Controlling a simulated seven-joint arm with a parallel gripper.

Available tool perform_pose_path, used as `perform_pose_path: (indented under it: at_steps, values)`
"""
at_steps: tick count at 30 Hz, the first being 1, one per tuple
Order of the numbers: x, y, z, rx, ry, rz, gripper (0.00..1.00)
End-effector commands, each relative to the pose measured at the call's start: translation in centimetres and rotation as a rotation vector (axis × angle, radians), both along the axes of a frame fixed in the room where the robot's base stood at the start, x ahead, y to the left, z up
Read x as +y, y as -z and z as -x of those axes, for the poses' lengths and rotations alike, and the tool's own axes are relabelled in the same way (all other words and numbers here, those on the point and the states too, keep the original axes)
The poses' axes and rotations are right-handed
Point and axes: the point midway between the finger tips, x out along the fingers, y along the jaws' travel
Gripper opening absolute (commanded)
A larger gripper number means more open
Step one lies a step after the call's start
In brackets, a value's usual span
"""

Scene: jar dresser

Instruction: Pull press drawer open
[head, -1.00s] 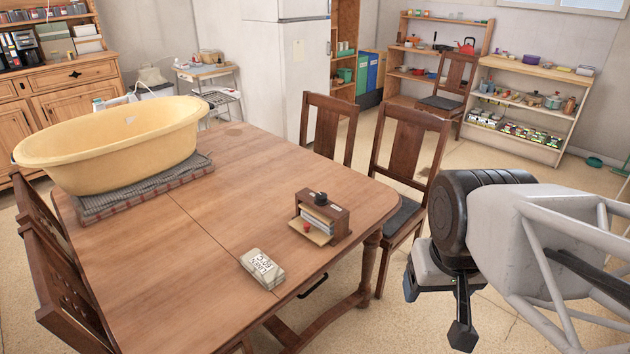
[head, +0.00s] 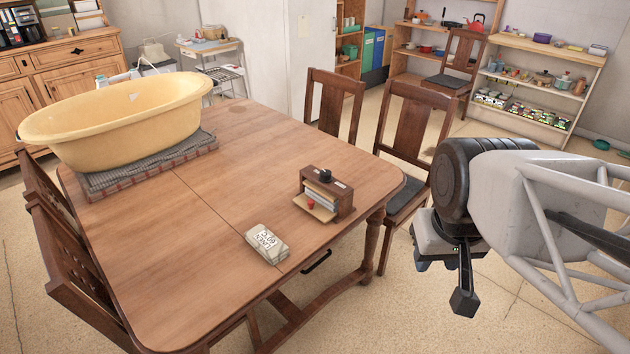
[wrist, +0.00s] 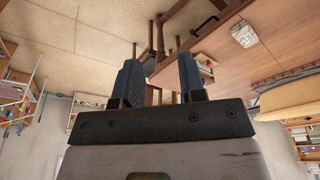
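A small wooden press (head: 327,194) with a black knob on top stands near the table's right edge. Pale layers show in its open front, above a light board with a red knob (head: 310,203). A black handle (head: 316,261) sits under the table's near edge; I cannot tell which part is the press drawer. My gripper (head: 443,280) hangs to the right of the table, apart from press and handle. In the wrist view my gripper (wrist: 160,82) is open and empty. The press (wrist: 206,72) shows there partly behind the right finger, and the handle (wrist: 205,24) above.
A labelled white packet (head: 267,244) lies left of the press on the table (head: 190,260). A yellow tub (head: 115,125) stands on a folded cloth at the far left. Wooden chairs (head: 408,130) stand behind the table's right side. The floor right of the table is clear.

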Motion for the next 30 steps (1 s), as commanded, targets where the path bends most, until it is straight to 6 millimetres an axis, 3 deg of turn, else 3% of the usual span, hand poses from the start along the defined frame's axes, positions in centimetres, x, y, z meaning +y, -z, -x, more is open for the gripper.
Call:
perform_pose_path:
  at_steps: [8,20,30]
  values:
    - [0.6,-0.6,-4.1,0.021,-0.146,0.028,0.37]
    - [2.2,-0.8,-12.6,0.054,-0.445,0.08,0.37]
    - [4.0,0.3,-19.9,0.08,-0.703,0.119,0.37]
